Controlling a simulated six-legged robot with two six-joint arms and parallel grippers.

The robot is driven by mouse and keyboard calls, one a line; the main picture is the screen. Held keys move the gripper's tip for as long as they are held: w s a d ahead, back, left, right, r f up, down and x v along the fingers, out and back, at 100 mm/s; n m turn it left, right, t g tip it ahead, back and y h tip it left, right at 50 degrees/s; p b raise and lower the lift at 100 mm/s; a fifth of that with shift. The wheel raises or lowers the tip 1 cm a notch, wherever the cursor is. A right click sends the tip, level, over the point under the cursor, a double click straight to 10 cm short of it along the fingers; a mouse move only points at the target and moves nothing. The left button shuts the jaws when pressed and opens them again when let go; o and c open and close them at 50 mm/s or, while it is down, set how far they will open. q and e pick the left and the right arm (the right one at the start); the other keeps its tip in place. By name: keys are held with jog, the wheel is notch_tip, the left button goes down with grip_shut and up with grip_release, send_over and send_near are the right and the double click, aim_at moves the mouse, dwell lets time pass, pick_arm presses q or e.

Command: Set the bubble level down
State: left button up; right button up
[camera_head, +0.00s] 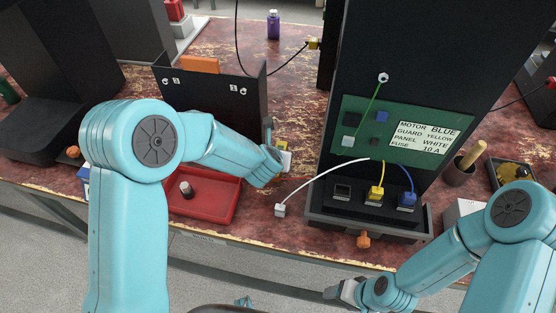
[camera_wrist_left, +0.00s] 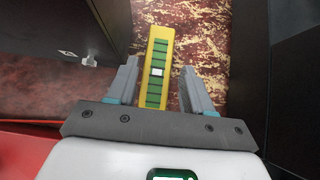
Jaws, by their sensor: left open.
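The bubble level (camera_wrist_left: 158,62) is a yellow bar with a green face and a small white window. In the left wrist view it lies lengthwise between the fingers of my left gripper (camera_wrist_left: 160,82), over the worn red tabletop. The gripper is open, with a gap on both sides of the level.
A red tray (camera_head: 205,208) with a dark knob sits to the left of the gripper. A black panel (camera_head: 225,100) stands behind it. To the right, a black cabinet (camera_head: 350,75) has a green board and cables; a white plug (camera_head: 280,210) lies on the table.

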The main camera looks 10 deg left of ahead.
pick_arm(q)
jog(key=x, duration=0.5)
jog(key=shift+s+a+p, duration=0.1)
jog(key=shift+p, duration=0.2)
jog(key=c, duration=0.9)
